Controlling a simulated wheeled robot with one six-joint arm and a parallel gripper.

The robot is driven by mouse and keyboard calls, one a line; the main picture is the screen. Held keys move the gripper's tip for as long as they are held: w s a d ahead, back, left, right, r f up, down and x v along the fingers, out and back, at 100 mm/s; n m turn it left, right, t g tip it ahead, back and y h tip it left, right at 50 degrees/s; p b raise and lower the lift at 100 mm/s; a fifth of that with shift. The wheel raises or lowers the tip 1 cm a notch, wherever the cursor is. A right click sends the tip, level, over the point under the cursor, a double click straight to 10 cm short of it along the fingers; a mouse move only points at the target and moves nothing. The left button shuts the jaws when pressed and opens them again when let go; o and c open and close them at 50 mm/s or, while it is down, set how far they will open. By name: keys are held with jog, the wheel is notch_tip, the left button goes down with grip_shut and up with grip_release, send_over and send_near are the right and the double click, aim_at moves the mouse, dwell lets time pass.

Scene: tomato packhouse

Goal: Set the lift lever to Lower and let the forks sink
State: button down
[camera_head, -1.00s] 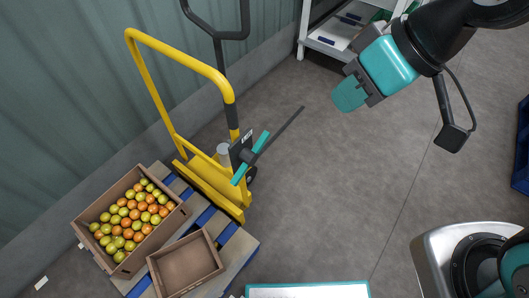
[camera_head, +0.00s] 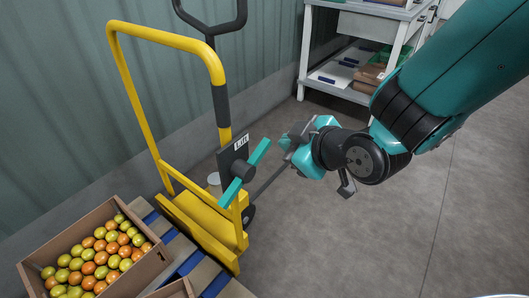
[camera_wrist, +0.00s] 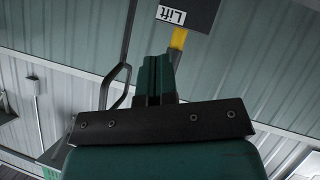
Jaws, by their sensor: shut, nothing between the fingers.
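The yellow lift truck (camera_head: 165,45) stands by the wall. Its dark plate (camera_head: 233,150) is marked LIFT, and also shows upside down at the top of the wrist view (camera_wrist: 190,12). The teal lever (camera_head: 258,153) sits on a dark hub in front of the plate and slants from lower left to upper right. I cannot read any Lower mark. My gripper (camera_head: 287,143) is to the right of the lever's upper end, apparently apart from it. In the wrist view its fingers (camera_wrist: 157,65) are together and empty. The forks are hidden under the loaded pallet.
A crate of tomatoes (camera_head: 32,272) and part of an empty crate (camera_head: 178,290) rest on the pallet (camera_head: 208,275) at lower left. A thin dark bar (camera_head: 272,180) slants up behind the lever. A white shelf (camera_head: 345,92) stands behind. The floor at right is clear.

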aim_at(264, 148)
jog(key=x, duration=0.4)
jog(key=d+f+b+x, duration=0.1)
jog(key=x, duration=0.7)
jog(key=shift+d+f+b, duration=0.15)
jog(key=shift+f+b, duration=0.15)
jog(key=shift+f, duration=0.15)
jog(key=shift+w+f, duration=0.15)
jog(key=shift+f, duration=0.25)
